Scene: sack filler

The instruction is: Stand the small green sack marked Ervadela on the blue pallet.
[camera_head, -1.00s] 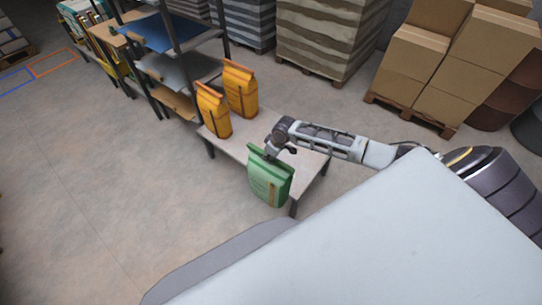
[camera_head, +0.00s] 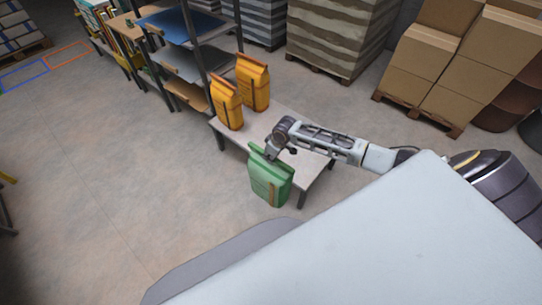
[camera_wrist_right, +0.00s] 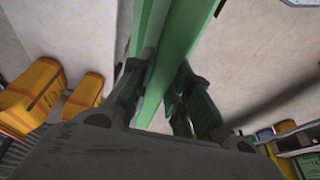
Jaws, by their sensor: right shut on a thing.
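The green sack (camera_head: 270,183) hangs from my right gripper (camera_head: 273,150), roughly upright, in front of the near edge of the low table in the head view. My right gripper is shut on the sack's top edge. In the right wrist view the green sack top (camera_wrist_right: 172,60) runs between the fingers (camera_wrist_right: 160,92). Any name on the sack is too small to read. The blue pallet cannot be made out in these frames. My left gripper is not in view.
Two orange sacks (camera_head: 227,103) stand on the low table (camera_head: 252,128), beside a shelf rack (camera_head: 183,62). Cartons on a pallet (camera_head: 422,60) stand at the upper right. Blue (camera_head: 24,75) and orange (camera_head: 68,55) floor outlines lie at the upper left. Open floor fills the left.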

